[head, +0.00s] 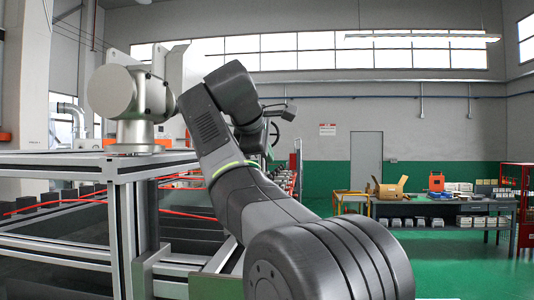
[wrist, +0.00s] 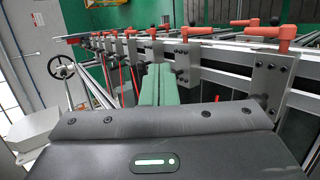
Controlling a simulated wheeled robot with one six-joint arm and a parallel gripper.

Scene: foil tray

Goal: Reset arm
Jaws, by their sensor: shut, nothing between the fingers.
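My gripper (wrist: 160,68) shows in the wrist view beyond the dark housing with a lit status bar. Its two greenish fingers lie side by side, shut, with nothing seen between them. In the head view my dark grey arm rises from the lower right to a bent elbow and folds down behind it. The fingers cannot be made out there. No foil tray can be made out in either view.
An aluminium frame (head: 125,205) stands close at the left, with red cables (head: 60,200) along it. A rail with several orange-handled clamps (wrist: 272,32) runs across the wrist view. A workbench (head: 440,200) with boxes stands far right; green floor lies before it.

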